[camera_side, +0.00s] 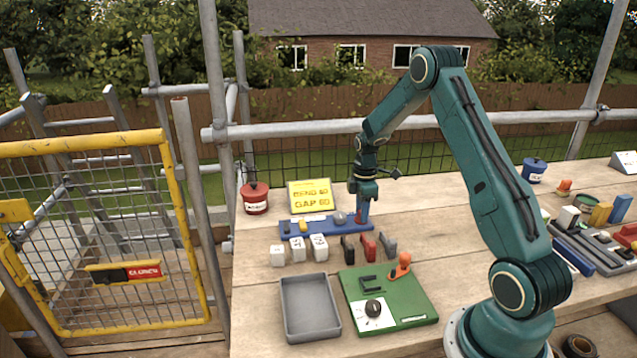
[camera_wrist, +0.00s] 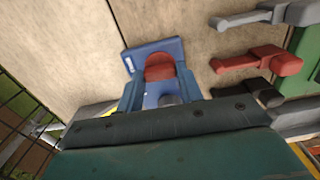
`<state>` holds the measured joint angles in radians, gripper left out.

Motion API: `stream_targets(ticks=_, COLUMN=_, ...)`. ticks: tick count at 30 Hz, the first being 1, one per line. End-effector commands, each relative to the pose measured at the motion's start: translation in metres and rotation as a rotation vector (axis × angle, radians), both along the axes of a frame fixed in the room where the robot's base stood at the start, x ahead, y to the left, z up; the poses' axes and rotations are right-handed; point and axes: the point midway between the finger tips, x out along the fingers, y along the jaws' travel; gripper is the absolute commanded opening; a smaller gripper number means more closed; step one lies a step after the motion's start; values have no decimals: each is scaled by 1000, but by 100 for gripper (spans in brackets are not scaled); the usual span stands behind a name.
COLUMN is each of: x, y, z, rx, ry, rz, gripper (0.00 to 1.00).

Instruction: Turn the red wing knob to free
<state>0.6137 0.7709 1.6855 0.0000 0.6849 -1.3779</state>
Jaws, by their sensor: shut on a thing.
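The red wing knob (camera_wrist: 160,66) sits at the right end of the long blue board (camera_side: 320,228). In the wrist view it shows as a rounded red piece on the blue base. My gripper (camera_side: 361,210) points down over that end of the board. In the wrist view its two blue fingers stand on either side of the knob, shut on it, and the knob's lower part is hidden. In the side view the fingers hide most of the knob. A yellow piece (camera_side: 303,226) and a grey rounded piece (camera_side: 340,218) are also on the board.
A yellow sign (camera_side: 310,194) stands behind the board, a red pot (camera_side: 255,198) to its left. In front are white numbered blocks (camera_side: 299,249), black, red (camera_side: 368,245) and grey lever pieces, a grey tray (camera_side: 310,308) and a green board (camera_side: 410,305). The table between them is bare.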

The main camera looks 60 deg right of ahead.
Motion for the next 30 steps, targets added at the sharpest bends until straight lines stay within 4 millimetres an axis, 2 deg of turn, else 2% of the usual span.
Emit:
stream_targets(ticks=11, x=0, y=0, z=1, rx=1, ry=1, rz=-176, gripper=14)
stream_targets(ticks=30, x=0, y=0, z=1, rx=0, ry=0, rz=-762, gripper=14)
